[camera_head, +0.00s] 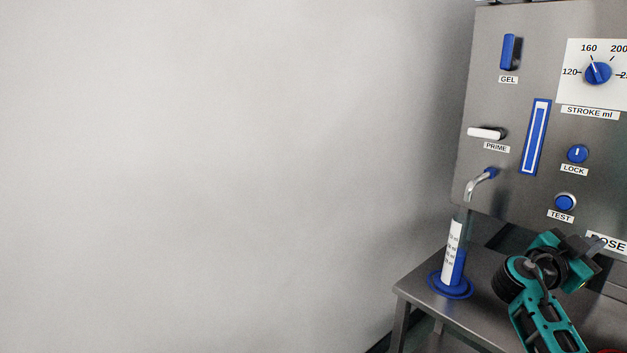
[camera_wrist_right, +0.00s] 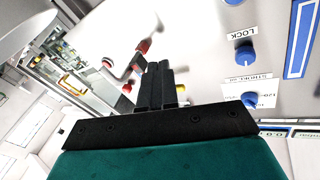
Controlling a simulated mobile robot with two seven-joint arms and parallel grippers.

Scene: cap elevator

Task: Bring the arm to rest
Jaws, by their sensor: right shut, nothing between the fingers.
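My right arm comes up from the bottom right of the head view, teal and black. Its gripper (camera_head: 596,246) is in front of the lower part of the grey machine panel (camera_head: 500,60), near the partly covered DOSE label. In the right wrist view the two black fingers (camera_wrist_right: 158,80) stand side by side, shut with nothing between them. I cannot tell whether the gripper touches the panel. My left gripper is not in view.
The panel carries a LOCK knob (camera_head: 577,154), a TEST button (camera_head: 564,202) and a PRIME lever (camera_head: 485,133). The left side shows only bare wall.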

